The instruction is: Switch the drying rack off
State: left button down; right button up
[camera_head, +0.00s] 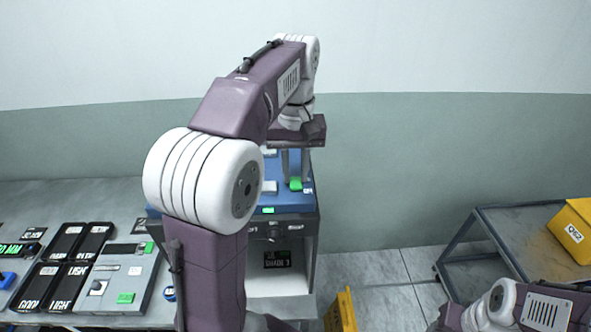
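A box-shaped unit with a blue top (268,205) and an open front stands behind my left arm. I cannot read a label that confirms it is the drying rack. A green button-like part (296,184) sits on its top, with pale pads to its left and a small green light (268,210) on its front edge. My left gripper (295,166) points down just above the green part. I cannot tell whether it touches it, or whether the fingers are open or shut. My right gripper is out of view; only my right arm shows at bottom right.
A bench at left holds several black labelled boxes (66,245) and a grey control panel (118,277) with green parts. A grey cart (510,235) at right carries a yellow bin (577,235). Another yellow object (342,310) stands low at centre. Tiled floor lies between.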

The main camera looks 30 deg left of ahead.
pick_arm(q)
jog(key=t+b, duration=0.1)
jog(key=b, duration=0.1)
jog(key=t+y+b, duration=0.1)
jog(key=t+b, duration=0.1)
jog(key=b, duration=0.1)
jog(key=shift+s+d+f+y+b, duration=0.1)
jog(key=shift+s+d+y+b, duration=0.2)
jog(key=shift+s+y, duration=0.1)
jog(key=shift+a+r, duration=0.1)
jog(key=shift+r, duration=0.25)
jog(key=c, duration=1.2)
grip_release()
jog(key=shift+w, duration=0.1)
jog(key=shift+w+f, duration=0.1)
jog(key=p+v, duration=0.2)
jog(key=v, duration=0.7)
